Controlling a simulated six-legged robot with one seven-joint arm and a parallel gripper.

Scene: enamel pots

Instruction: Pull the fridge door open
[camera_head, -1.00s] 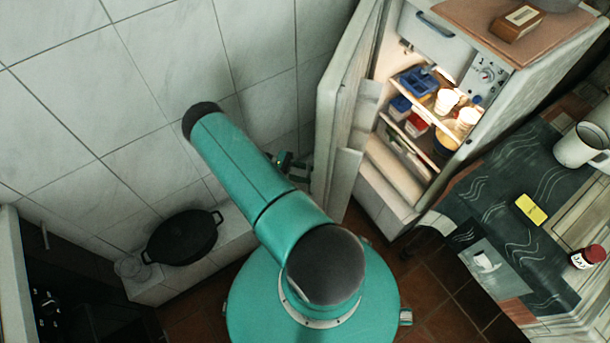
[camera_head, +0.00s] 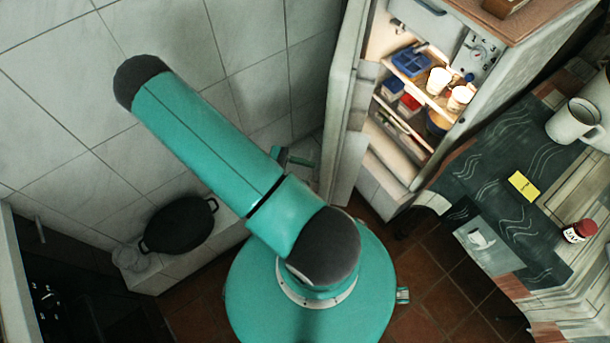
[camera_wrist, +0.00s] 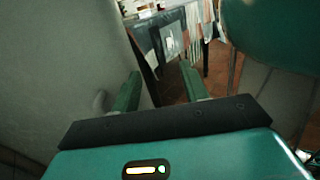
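The fridge (camera_head: 470,105) stands at the upper right of the head view. Its pale door (camera_head: 345,120) is swung wide open, and the lit shelves show. My gripper (camera_head: 292,157) is mostly hidden behind my arm, a little left of the door. In the wrist view, my gripper (camera_wrist: 160,70) has its two green fingers spread apart with nothing between them. A grey-white surface, probably the door's outer face (camera_wrist: 60,60), fills the left of that view. A pale rounded bump sits on it beside the left finger; I cannot tell whether they touch.
A black pot (camera_head: 180,226) stands on a low tiled ledge (camera_head: 215,250) along the left wall. A table (camera_head: 540,215) with a dark patterned cloth, white mug (camera_head: 573,122) and red-lidded jar (camera_head: 579,231) is at the right. Tiled floor (camera_head: 445,295) shows between.

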